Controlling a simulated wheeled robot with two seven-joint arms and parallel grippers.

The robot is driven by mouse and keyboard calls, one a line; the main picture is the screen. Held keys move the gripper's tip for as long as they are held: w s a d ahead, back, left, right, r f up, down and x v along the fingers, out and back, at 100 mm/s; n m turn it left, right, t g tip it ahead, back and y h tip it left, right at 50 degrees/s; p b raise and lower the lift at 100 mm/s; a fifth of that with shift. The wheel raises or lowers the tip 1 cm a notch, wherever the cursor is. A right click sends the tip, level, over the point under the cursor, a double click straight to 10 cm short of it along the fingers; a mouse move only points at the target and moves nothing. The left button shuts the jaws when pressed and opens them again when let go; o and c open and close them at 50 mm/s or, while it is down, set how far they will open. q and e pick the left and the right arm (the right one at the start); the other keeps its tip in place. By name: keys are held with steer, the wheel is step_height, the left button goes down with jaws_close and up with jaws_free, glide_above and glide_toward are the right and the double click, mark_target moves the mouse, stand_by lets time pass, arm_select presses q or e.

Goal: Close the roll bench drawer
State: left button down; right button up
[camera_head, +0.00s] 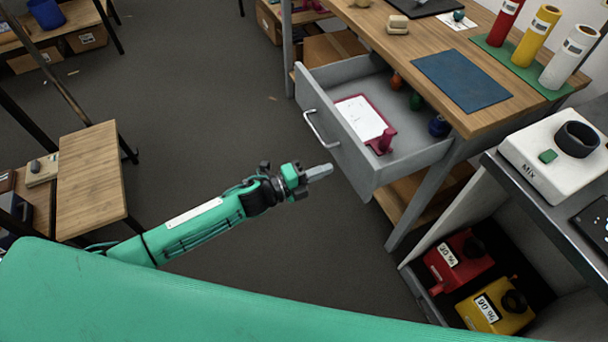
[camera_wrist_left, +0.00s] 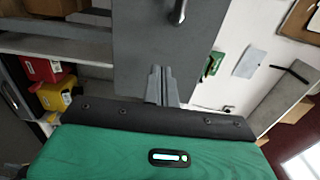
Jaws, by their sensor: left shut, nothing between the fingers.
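The roll bench drawer (camera_head: 340,140) is grey and stands pulled out from under the wooden bench top (camera_head: 465,112). A silver bar handle (camera_head: 321,130) is on its front. Inside lie a white sheet on a pink board (camera_head: 364,119) and several small coloured items. My left gripper (camera_head: 320,171) is shut and empty, just in front of the drawer front, below and right of the handle. In the left wrist view, its fingers (camera_wrist_left: 162,84) point at the grey drawer front (camera_wrist_left: 150,40); I cannot tell whether they touch. My right gripper is not in view.
Red, yellow and white rolls (camera_head: 540,35) stand on the bench beside a blue mat (camera_head: 448,80). A white mixer (camera_head: 555,150) is on the dark counter at right, above red and yellow canisters (camera_head: 495,305). A small wooden table (camera_head: 92,180) stands at left. Floor between is clear.

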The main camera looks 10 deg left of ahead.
mark_target(349, 161)
arm_select(q)
steer(key=shift+x, duration=2.5)
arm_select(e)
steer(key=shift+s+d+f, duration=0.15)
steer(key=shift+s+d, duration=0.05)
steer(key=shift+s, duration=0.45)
